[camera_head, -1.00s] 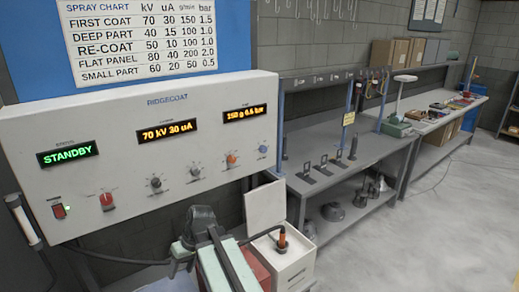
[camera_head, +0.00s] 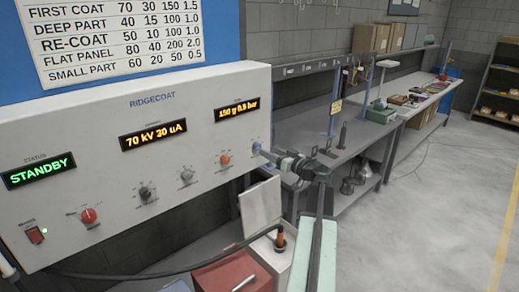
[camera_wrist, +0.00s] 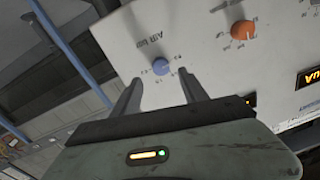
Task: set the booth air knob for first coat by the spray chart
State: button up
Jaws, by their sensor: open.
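The blue air knob (camera_head: 257,147) sits at the right end of the white RIDGECOAT panel (camera_head: 110,180). In the wrist view the blue knob (camera_wrist: 160,66) lies just beyond my fingertips, between their lines, with an upside-down AIR label by it. My gripper (camera_wrist: 161,90) is open and empty; in the head view it (camera_head: 268,153) is beside the knob, contact unclear. The spray chart (camera_head: 120,35) gives first coat 70, 30, 150, 1.5. The right display (camera_head: 238,114) shows 150 g and a blurred bar value, perhaps 0.8. The middle display (camera_head: 153,135) reads 70 kV 30 uA.
An orange knob (camera_head: 225,160), a grey knob (camera_head: 187,176), a dark knob (camera_head: 145,193), a red knob (camera_head: 89,215) and a lit red switch (camera_head: 36,235) share the panel. A grey bench (camera_head: 345,140) stands to the right. Open floor (camera_head: 420,220) lies farther right.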

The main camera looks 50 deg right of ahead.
aim_at(259, 147)
jog(key=w, duration=0.5)
jog(key=c, duration=1)
jog(key=shift+w+a, duration=0.15)
jog(key=shift+a, duration=0.35)
grip_shut()
jog(key=shift+d, duration=0.4)
